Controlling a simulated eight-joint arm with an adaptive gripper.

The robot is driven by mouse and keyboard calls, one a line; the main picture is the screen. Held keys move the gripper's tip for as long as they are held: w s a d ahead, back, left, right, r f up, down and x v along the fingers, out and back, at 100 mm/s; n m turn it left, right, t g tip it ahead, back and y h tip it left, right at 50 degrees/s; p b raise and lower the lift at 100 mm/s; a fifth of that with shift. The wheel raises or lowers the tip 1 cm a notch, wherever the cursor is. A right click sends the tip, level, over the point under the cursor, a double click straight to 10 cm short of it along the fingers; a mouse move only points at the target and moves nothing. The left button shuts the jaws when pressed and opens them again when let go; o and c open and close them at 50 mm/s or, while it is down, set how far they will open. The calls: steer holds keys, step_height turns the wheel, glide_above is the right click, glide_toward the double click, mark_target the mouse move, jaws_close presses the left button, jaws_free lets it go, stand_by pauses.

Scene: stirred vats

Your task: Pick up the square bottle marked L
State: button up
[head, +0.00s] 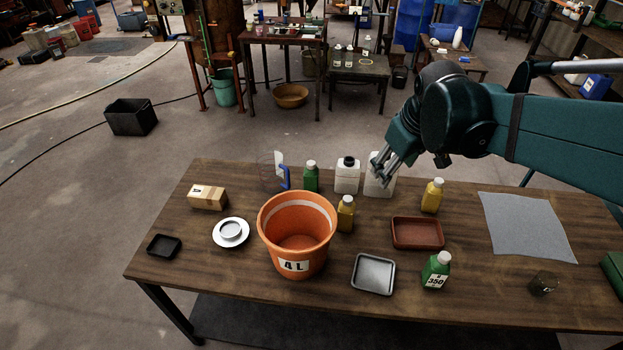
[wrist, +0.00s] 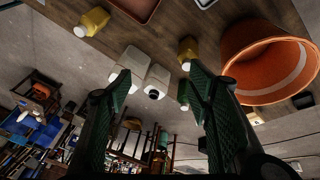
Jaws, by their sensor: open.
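Two white square-shouldered bottles stand at the back of the table. One has a black cap (head: 347,178); it also shows in the wrist view (wrist: 158,78). The other, the white-capped bottle (wrist: 132,63), stands to its right in the head view (head: 378,188), partly hidden by my gripper. I cannot read an L on either. My gripper (head: 382,176) is open and empty, in front of or over the white-capped bottle in the head view. In the wrist view its fingers (wrist: 158,88) are wide apart, with the black-capped bottle showing between them.
A yellow bottle (head: 346,216) stands near the orange bucket marked 4 L (head: 297,235). Another yellow bottle (head: 432,196) and a brown tray (head: 417,233) are at right.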

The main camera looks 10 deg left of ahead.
steer(key=w+a+f+n+g, duration=0.1)
steer(key=w+a+f+n, duration=0.15)
steer(key=w+a, duration=0.35)
steer(key=n+g+p, duration=0.2)
steer(key=n+p, duration=0.1)
steer(key=n, duration=0.3)
glide_toward(312, 173)
steer(key=d, duration=0.6)
steer(key=w+a+f, duration=0.1)
steer(key=a+f, duration=0.1)
steer(key=w+a+f+n, duration=0.1)
steer(key=a+f, duration=0.1)
steer(key=f, duration=0.1)
steer(key=a+f+n+g, duration=0.1)
steer(key=a+f, duration=0.1)
steer(key=f, duration=0.1)
steer(key=shift+w+h+p, duration=0.3)
steer(key=shift+w, duration=0.1)
steer(key=shift+w+a+f+n, duration=0.1)
steer(key=shift+a+f+n, duration=0.25)
steer(key=shift+f, duration=0.2)
steer(key=shift+f, duration=1.3)
steer(key=shift+a+f+b, duration=0.1)
steer(key=shift+f+b, duration=0.5)
steer(key=shift+f, duration=2)
